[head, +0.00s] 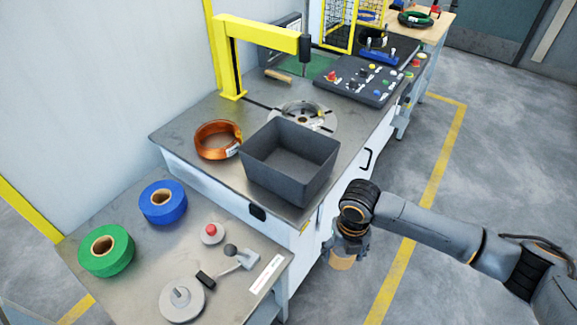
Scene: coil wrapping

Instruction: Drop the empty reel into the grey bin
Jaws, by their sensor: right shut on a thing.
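The grey bin (262,180) stands open-topped on the front part of the steel machine table. I see nothing inside it. My right gripper (343,251) points down in front of the machine table's right edge, to the right of the bin and nearer to me. It is shut on a tan cylinder, which looks like the empty reel (342,263). The gripper hides the reel's upper part. The reel hangs clear of the bin, over the floor side. My left gripper is not in view.
A copper coil (212,141) lies left of the bin, and a round chuck (305,114) sits behind it. A yellow arm (255,32) and a control panel (368,80) stand farther back. The front bench holds green (106,251) and blue (163,203) tape rolls.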

